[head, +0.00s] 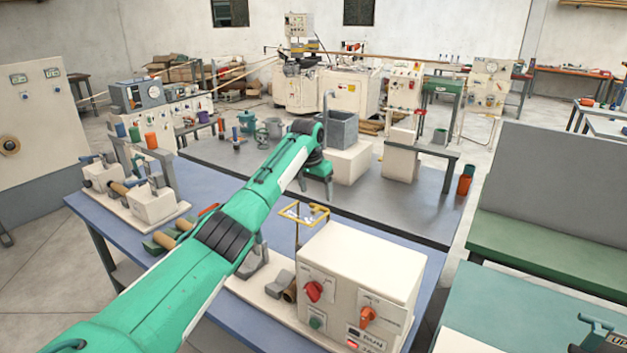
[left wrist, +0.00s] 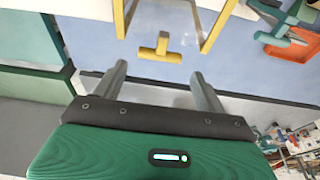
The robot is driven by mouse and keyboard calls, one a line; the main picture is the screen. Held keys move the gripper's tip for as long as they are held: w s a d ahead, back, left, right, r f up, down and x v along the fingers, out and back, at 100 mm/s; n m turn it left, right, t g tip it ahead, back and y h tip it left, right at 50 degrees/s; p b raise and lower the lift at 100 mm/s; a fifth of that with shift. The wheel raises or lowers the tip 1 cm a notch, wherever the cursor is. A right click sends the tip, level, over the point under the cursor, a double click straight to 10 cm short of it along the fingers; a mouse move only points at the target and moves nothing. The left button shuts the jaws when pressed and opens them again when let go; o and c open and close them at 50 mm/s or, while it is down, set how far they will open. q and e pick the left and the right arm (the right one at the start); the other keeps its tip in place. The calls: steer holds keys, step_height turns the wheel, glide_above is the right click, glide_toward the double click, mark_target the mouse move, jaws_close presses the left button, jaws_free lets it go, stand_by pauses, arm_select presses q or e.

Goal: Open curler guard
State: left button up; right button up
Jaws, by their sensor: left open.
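The curler guard (head: 321,211) is a small yellow frame around a clear pane, above the left edge of the cream control box (head: 360,262). In the left wrist view, its yellow bars and short T-shaped handle (left wrist: 160,47) show at the top centre. My left gripper (head: 318,187) is just above and behind the guard in the head view. In the left wrist view, my left gripper (left wrist: 158,73) has its two grey fingers spread and empty. The handle lies ahead of the gap between the fingertips, apart from them. My right gripper is not in view.
The control box has a red knob (head: 313,291) and an orange knob (head: 367,316) on its front. It stands on a blue bench (head: 222,340). Cream fixtures (head: 152,203) with a wooden roller stand at the bench's left. A grey sink (head: 335,130) is behind.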

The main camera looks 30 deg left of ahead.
arm_select(q)
steer(key=shift+b+v, duration=0.55)
steer(key=shift+v, duration=2.2)
